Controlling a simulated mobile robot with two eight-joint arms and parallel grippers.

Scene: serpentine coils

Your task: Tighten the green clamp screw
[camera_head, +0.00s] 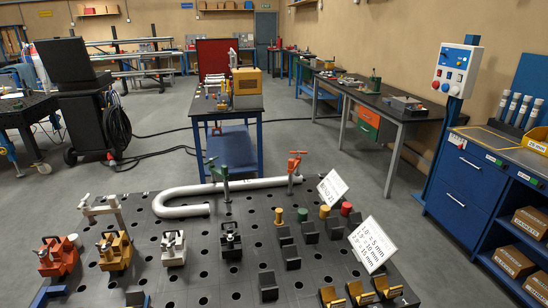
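The green clamp (223,178) stands upright at the far part of the black perforated table, over the upper run of a white bent pipe (190,188). Its screw handle (211,161) shows at its top left. The screw tip is too small to tell whether it touches the pipe. An orange clamp (296,168) stands at the pipe's right end. Neither of my grippers is in view.
The perforated table (205,270) carries red (58,256), yellow (114,249), white (173,248) and black (230,240) fixtures in front. A grey clamp (104,209) stands left. Two white sign cards (371,245) (332,187) and several pegs and black blocks stand right.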

